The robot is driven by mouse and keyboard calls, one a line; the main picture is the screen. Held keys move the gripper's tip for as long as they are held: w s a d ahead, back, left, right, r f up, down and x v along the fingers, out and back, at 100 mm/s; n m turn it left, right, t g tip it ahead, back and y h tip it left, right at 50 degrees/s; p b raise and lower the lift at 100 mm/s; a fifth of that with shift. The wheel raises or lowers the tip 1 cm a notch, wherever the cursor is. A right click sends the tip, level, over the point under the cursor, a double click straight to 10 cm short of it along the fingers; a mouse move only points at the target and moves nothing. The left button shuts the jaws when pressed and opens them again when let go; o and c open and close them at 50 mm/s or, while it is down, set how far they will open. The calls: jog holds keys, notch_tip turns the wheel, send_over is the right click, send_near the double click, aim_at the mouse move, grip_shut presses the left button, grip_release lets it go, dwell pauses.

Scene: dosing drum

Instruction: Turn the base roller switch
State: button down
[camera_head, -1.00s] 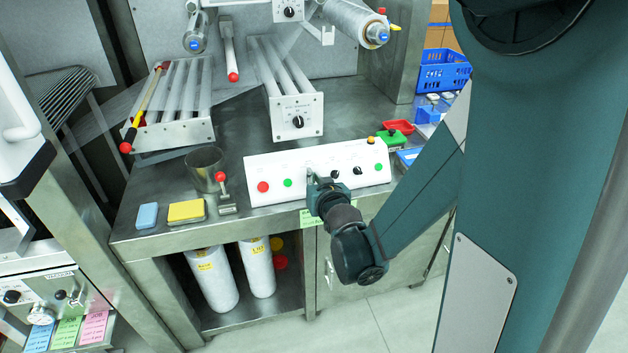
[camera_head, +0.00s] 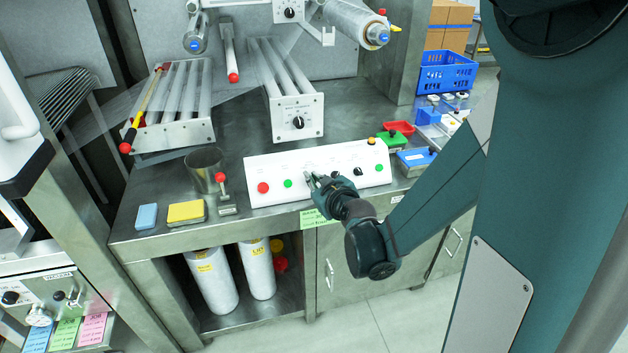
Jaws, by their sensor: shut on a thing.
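The white control panel (camera_head: 270,167) sits along the front of the steel counter. It carries a red button (camera_head: 263,188), a green button (camera_head: 288,183), dark switch knobs (camera_head: 358,171) and another green button (camera_head: 379,168). The labels are too small to read, so I cannot tell which knob is the base roller switch. My gripper (camera_head: 311,180) reaches the panel from the lower right, just right of the left green button. It is shut on a switch knob that its fingers hide.
A red-tipped lever (camera_head: 221,186) and a metal cup (camera_head: 204,169) stand left of the panel. A roller unit with a black knob (camera_head: 298,122) stands behind it. Small red (camera_head: 399,127) and green (camera_head: 392,140) trays lie to the right. Floor is clear in front.

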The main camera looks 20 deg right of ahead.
jog(key=shift+w+r+n+y, duration=0.1)
jog(key=shift+n+y, duration=0.3)
jog(key=shift+n, duration=0.6)
jog(key=c, duration=2.6)
grip_release()
jog(key=shift+g, duration=0.3)
jog(key=shift+s, duration=0.2)
jog(key=v, duration=1.1)
jog(key=shift+s, duration=0.35)
